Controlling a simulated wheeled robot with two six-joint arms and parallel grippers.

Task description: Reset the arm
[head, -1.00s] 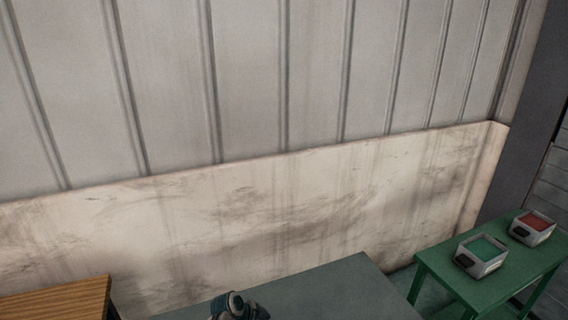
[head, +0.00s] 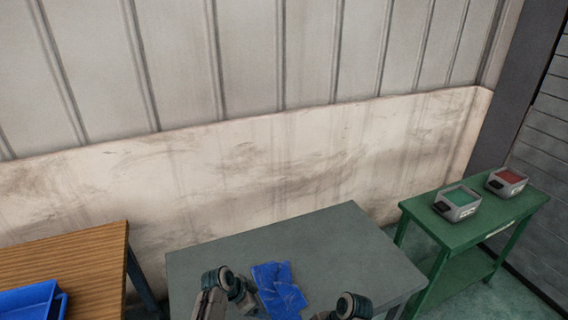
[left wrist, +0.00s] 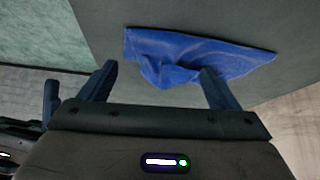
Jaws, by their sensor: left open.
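My left gripper (head: 241,292) is low in the head view, over the grey table and just left of a crumpled blue cloth (head: 281,288). In the left wrist view my left gripper (left wrist: 158,78) has its two dark fingers wide apart, with nothing held between them. The blue cloth (left wrist: 190,57) lies on the grey surface beyond the fingertips, and one finger overlaps its edge in the picture. Part of my right arm shows at the bottom of the head view. A finger of my right gripper (left wrist: 50,101) shows at the left edge of the left wrist view; its jaw opening is hidden.
The grey table (head: 340,235) is bare behind the cloth. A wooden table (head: 85,262) with a blue tray (head: 28,300) stands at left. A green table (head: 480,233) at right holds a green-topped box (head: 459,206) and a red-topped box (head: 507,182). A wall stands behind.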

